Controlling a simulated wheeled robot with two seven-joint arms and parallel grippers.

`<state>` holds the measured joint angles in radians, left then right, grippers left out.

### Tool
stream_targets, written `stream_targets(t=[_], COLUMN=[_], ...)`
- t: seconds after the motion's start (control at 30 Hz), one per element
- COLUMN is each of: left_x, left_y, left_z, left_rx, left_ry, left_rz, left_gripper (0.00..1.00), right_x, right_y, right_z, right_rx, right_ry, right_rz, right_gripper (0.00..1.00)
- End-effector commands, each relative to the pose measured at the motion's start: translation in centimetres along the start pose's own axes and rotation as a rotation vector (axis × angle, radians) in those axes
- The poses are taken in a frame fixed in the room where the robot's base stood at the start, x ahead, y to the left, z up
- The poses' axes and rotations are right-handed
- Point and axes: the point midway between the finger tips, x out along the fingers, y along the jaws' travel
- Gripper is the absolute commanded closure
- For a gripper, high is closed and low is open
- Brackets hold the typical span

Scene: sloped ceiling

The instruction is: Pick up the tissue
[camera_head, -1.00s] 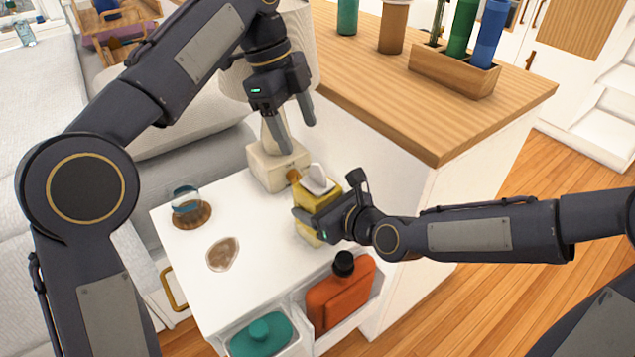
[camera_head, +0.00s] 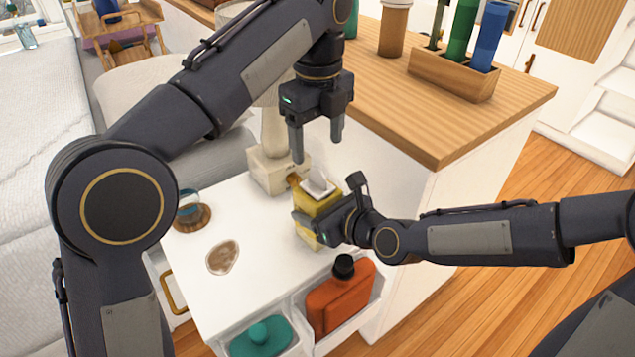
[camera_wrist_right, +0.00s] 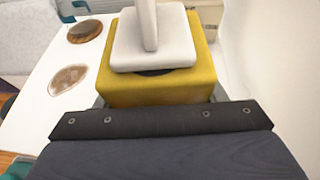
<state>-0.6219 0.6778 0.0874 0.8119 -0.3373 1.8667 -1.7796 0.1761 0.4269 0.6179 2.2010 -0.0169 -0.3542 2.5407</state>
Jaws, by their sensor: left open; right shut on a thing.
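A yellow tissue box (camera_head: 315,205) stands on the white table, with a white tissue (camera_head: 317,184) sticking up from its top. My right gripper (camera_head: 322,226) is shut on the tissue box from the front right; the box hides part of its fingers. In the right wrist view the yellow box (camera_wrist_right: 155,92) fills the space beyond the gripper, and the white tissue (camera_wrist_right: 152,45) rises from a dark slot in its top. My left gripper (camera_head: 317,148) points down, open and empty, above the tissue, apart from it.
A lamp with a pale square base (camera_head: 268,172) stands behind the box. The white table (camera_head: 235,222) also bears a round wooden coaster with a glass (camera_head: 191,213) and a brown patterned disc (camera_head: 222,258). An orange bottle (camera_head: 340,296) sits in a front bin. A wooden counter (camera_head: 440,120) rises behind.

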Motion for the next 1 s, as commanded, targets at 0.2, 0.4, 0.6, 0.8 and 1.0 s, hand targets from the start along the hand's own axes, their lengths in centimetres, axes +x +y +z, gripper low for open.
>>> stream_targets(t=[0.2, 0.4, 0.6, 0.8, 1.0], left_x=[2.6, 4.5, 7.4, 8.1, 8.1], left_y=[0.1, 0.1, 0.1, 0.1, 0.1], left_z=[0.0, 0.0, 0.0, 0.0, 0.0], left_rx=[-0.001, -0.001, -0.002, -0.003, -0.002], left_ry=[0.001, 0.001, 0.001, 0.001, 0.001], left_rz=[0.003, 0.005, 0.005, 0.002, 0.002], left_gripper=[0.33, 0.33, 0.33, 0.33, 0.42], right_x=[0.0, 0.0, 0.0, 0.0, 0.0], right_y=[0.0, 0.0, 0.0, 0.0, 0.0], right_z=[0.0, 0.0, 0.0, 0.0, 0.0], right_rx=[0.000, 0.000, 0.000, 0.000, 0.000], right_ry=[0.000, 0.000, 0.000, 0.000, 0.000], right_rz=[0.000, 0.000, 0.000, 0.000, 0.000], right_gripper=[0.63, 0.63, 0.63, 0.63, 0.63])
